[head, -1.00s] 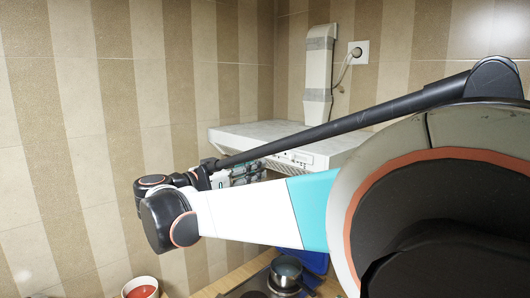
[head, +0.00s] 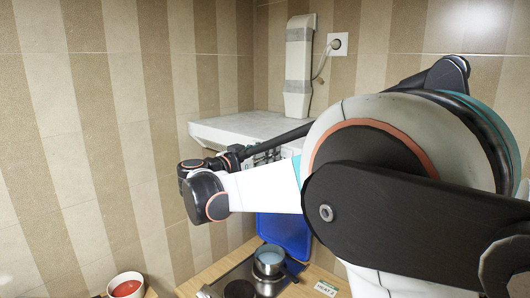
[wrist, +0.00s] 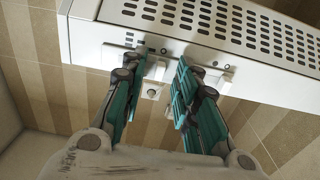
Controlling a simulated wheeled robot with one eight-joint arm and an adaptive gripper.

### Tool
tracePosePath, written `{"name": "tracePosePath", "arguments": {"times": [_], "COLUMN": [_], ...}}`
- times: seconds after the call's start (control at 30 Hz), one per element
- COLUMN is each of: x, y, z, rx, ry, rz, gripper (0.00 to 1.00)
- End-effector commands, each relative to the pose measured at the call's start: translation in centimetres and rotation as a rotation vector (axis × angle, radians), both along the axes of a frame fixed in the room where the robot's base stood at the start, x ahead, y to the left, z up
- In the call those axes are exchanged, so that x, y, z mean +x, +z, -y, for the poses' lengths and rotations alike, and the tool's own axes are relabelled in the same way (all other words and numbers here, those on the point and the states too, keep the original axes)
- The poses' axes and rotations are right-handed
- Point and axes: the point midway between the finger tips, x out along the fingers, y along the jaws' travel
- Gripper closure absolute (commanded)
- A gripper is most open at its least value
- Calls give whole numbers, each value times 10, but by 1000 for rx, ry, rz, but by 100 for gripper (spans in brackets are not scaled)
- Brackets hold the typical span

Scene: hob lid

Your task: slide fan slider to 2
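The white range hood (head: 240,127) hangs on the wall in the head view, its front partly hidden behind my arm. In the wrist view the hood's light front strip (wrist: 88,28) crosses the picture below its perforated face. Small pale slider parts show on this strip: one (wrist: 155,70) between my fingers and one (wrist: 215,76) beside the right finger. Which is the fan slider, and its setting, I cannot tell. My gripper (wrist: 164,56) is open with teal fingers apart at the strip. Nothing is clearly held, and contact cannot be told.
Below the hood, a blue-grey pot (head: 268,260) stands on the dark hob (head: 238,270). A blue board (head: 286,232) leans behind it. A bowl with red contents (head: 126,285) is at the lower left. A wall socket (head: 338,44) is right of the duct (head: 298,65).

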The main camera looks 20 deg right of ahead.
Motion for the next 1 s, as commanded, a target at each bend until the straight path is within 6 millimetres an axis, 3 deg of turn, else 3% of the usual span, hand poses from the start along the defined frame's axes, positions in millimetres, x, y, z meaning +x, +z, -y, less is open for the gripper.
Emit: {"name": "tracePosePath", "arguments": {"times": [0.17,0.3,0.57,0.83,1.0], "x": [0,0,-1,-21,-22], "y": [0,0,0,-1,0], "z": [0,0,1,13,14], "rx": [0,0,0,0,0], "ry": [0,0,0,0,0], "rz": [0,0,0,0,0], "gripper": [72,100,100,100,100]}}
